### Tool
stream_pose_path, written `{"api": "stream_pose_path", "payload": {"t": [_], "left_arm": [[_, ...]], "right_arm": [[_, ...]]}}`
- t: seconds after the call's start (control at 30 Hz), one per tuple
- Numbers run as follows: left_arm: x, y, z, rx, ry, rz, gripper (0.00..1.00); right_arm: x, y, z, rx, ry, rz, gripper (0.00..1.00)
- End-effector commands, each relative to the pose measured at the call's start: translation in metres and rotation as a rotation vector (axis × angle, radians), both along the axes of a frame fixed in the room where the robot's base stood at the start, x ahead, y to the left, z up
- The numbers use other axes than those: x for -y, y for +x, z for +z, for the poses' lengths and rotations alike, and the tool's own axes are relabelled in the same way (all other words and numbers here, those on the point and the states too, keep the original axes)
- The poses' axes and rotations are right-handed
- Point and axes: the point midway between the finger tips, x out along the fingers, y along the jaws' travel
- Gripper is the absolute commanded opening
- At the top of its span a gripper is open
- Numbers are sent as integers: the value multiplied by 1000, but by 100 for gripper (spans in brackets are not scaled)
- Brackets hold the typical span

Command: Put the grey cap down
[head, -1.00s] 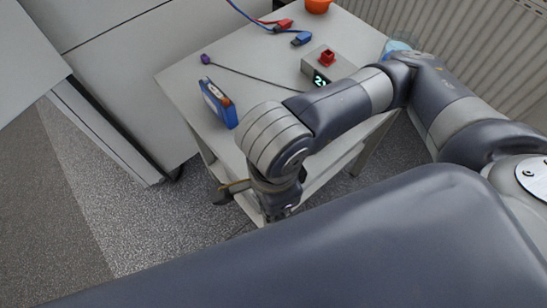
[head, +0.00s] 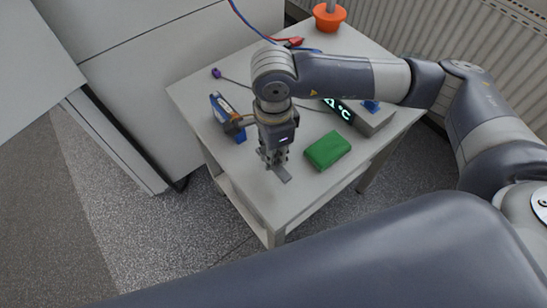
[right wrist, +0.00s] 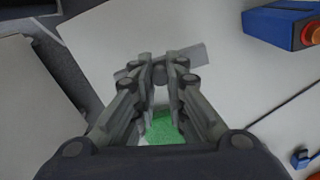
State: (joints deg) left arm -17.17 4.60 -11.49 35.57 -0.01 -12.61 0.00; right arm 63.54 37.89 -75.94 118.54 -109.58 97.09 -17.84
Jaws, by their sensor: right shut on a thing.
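The grey cap (head: 281,174) shows as a thin flat grey piece at the fingertips of my right gripper (head: 272,160). In the right wrist view, the cap (right wrist: 192,58) sticks out on both sides of the fingertips (right wrist: 160,72), which are shut on it. The gripper points down over the near left part of the table (head: 250,190). The cap is close to the tabletop; I cannot tell whether it touches. My left gripper is not in view.
A green block (head: 327,151) lies just right of the gripper. A blue device (head: 223,108) stands to the left. A grey box with a lit display (head: 355,116) sits behind the block. The near tabletop is clear.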

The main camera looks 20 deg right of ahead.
Motion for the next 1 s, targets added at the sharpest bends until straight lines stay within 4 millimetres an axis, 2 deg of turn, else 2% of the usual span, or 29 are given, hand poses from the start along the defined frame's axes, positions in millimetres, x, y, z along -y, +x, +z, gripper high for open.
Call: {"api": "stream_pose_path", "payload": {"t": [0.23,0.6,0.63,0.7,1.0], "left_arm": [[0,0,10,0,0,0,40],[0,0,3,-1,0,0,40],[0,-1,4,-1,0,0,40],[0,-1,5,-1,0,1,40],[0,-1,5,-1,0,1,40]], "right_arm": [[0,-2,-30,-4,-1,0,0],[0,-1,-35,-2,-1,0,0],[0,-1,-34,-2,-1,0,17],[0,-1,-33,-2,-1,0,33],[0,-1,-33,-2,-1,0,33]]}}
